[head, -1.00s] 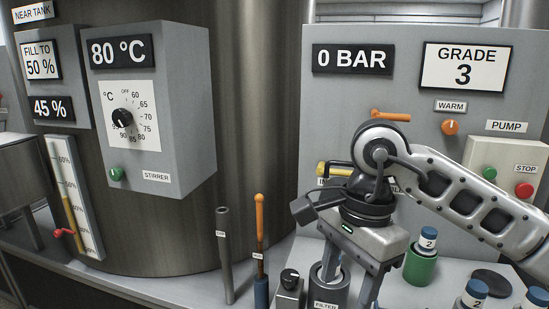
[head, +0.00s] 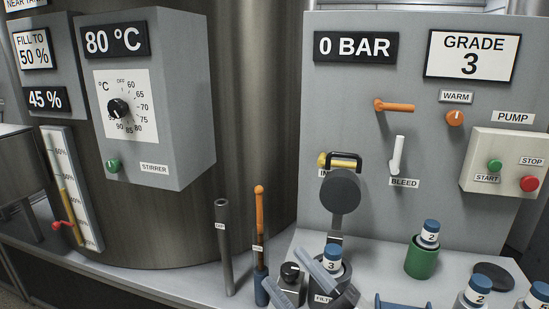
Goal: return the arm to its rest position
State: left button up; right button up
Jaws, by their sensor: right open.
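My right gripper (head: 287,271) is low in the head view, with two grey fingers slanting up from the bottom edge. The fingers are apart, with nothing seen held between them. The right finger crosses in front of the filter housing (head: 345,290), in which a cartridge marked 3 (head: 332,259) stands. The left finger overlaps the small box with a black knob (head: 291,272). Most of my right arm is below the picture. My left gripper is not in view.
A dark round lid (head: 340,193) stands raised behind the filter. A green holder (head: 421,262) carries a cartridge marked 2 (head: 430,233). More cartridges (head: 474,292) are at the front right. A grey rod and an orange-handled tool (head: 260,225) stand upright left of the gripper.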

jog(key=d+f+m+h, duration=0.6)
jog(key=f+m+h, duration=0.3)
jog(key=f+m, duration=0.3)
jog(key=s+d+f+m+g+h, duration=0.2)
jog(key=s+f+m+g, duration=0.1)
jog(key=s+f, duration=0.3)
jog(key=s+d+f+m+g+h, duration=0.2)
jog(key=s+f, duration=0.4)
jog(key=f, duration=0.3)
jog(key=shift+d+f+m+g, duration=0.4)
jog(key=shift+d+m+g, duration=0.2)
jog(key=shift+d+m, duration=0.2)
